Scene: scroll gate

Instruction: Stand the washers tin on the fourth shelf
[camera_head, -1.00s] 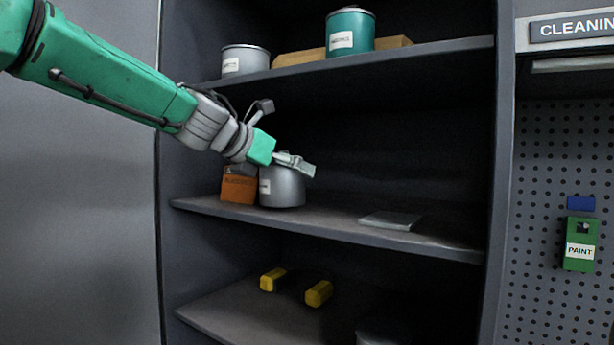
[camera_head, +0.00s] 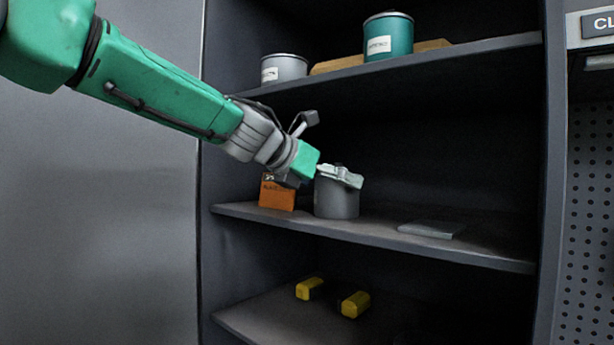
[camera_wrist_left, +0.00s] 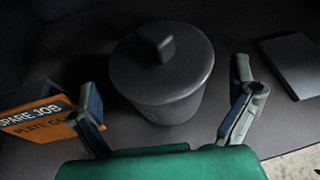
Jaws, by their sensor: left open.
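A grey lidded tin (camera_head: 337,203) stands upright on the middle visible shelf (camera_head: 375,235); its label is not readable, so I cannot tell if it is the washers tin. In the left wrist view the tin (camera_wrist_left: 165,75) shows a dark knob on its lid. My left gripper (camera_head: 340,176) is open at the tin's upper part. In the left wrist view its fingers (camera_wrist_left: 165,95) are spread, one to each side of the tin's near side, with gaps visible. Another grey tin (camera_head: 284,69) and a teal tin (camera_head: 388,38) stand on the shelf above; their labels are too small to read. My right gripper is out of view.
An orange box (camera_head: 277,195) stands close left of the tin, also in the left wrist view (camera_wrist_left: 38,122). A flat grey slab (camera_head: 430,230) lies to the right, with bare shelf between. Yellow blocks (camera_head: 355,304) lie on the shelf below. The upper shelf (camera_head: 450,58) overhangs the arm.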

